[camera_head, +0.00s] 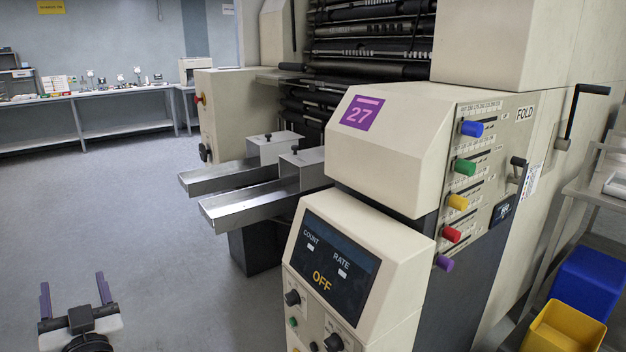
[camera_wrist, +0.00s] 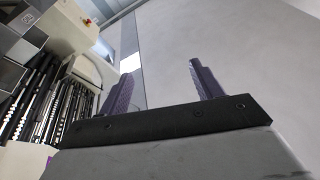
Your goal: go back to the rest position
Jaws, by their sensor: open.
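My gripper (camera_head: 75,295) is at the lower left of the head view, over bare floor. Its two purple fingers stand apart with nothing between them. In the wrist view the gripper (camera_wrist: 157,85) is also open and empty, its fingers pointing up past a pale plain surface.
Two metal trays (camera_head: 225,205) jut from the machine toward the left. Coloured knobs (camera_head: 465,167) and a crank handle (camera_head: 575,110) are on its right side. Blue (camera_head: 588,280) and yellow (camera_head: 560,335) bins stand at the lower right. A workbench (camera_head: 85,108) lines the back wall. The left floor is clear.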

